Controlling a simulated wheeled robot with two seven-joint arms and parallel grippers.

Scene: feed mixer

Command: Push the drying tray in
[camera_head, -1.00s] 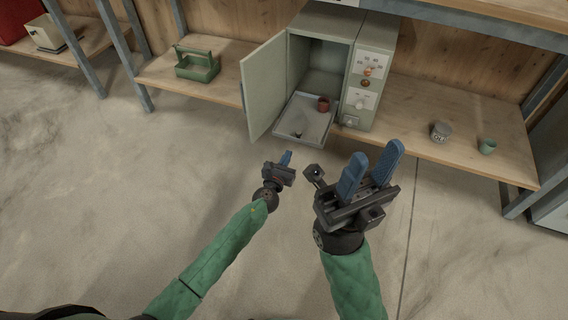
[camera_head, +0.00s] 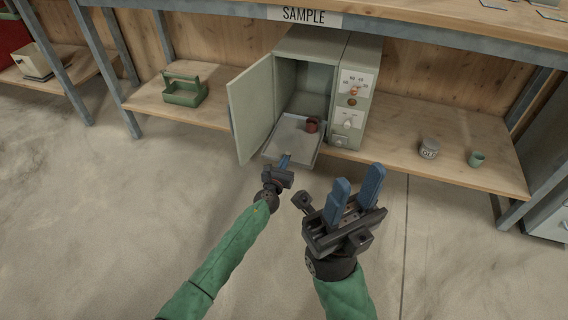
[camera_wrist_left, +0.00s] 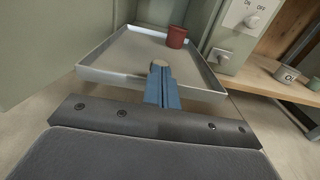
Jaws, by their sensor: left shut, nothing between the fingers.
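The drying tray (camera_head: 293,132) is a shallow grey tray sticking out of the open drying cabinet (camera_head: 306,84). A small red-brown cup (camera_head: 312,124) stands on it, toward the right. My left gripper (camera_head: 284,161) is shut and empty at the tray's front edge. In the left wrist view its blue fingers (camera_wrist_left: 161,88) overlap the front rim of the tray (camera_wrist_left: 120,52); I cannot tell if they touch it. A small round tan thing shows at the fingertips. My right gripper (camera_head: 353,197) is open and empty, right of the tray and in front of the shelf.
The cabinet door (camera_head: 251,108) stands open on the left of the tray. A control panel (camera_head: 354,96) with knobs is on the right. A green carrier (camera_head: 184,90), a grey tin (camera_head: 430,148) and a green cup (camera_head: 477,158) stand on the shelf.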

